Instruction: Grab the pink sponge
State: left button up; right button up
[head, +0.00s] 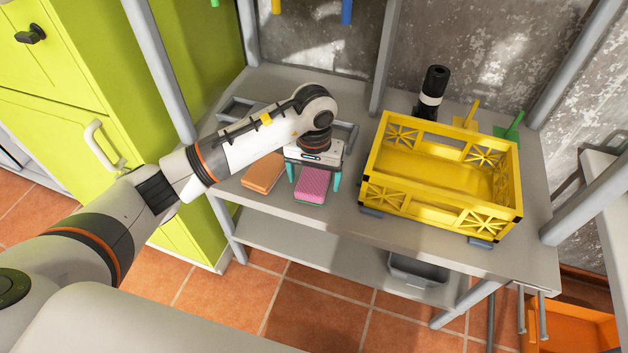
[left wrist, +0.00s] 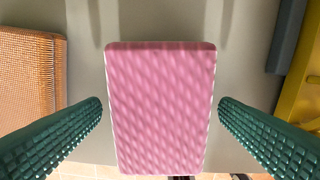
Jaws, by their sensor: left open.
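The pink sponge (head: 312,184) lies on the grey shelf top near its front edge. It has a textured pink face and fills the middle of the left wrist view (left wrist: 161,110). My left gripper (head: 314,183) is open above the sponge and points down at it. Its teal, ridged fingers stand on either side of the sponge, with a gap on each side in the left wrist view (left wrist: 160,115). My right gripper is in neither view.
An orange sponge (head: 263,173) lies just left of the pink one. A yellow crate (head: 440,207) stands to the right, with a black bottle (head: 432,92) behind it. Grey metal posts rise around the shelf. A green cabinet (head: 60,70) stands at the left.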

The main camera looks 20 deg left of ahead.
pick_arm(q)
jog(key=c, duration=1.1)
jog(key=shift+o, duration=0.2)
jog(key=shift+r, duration=0.1)
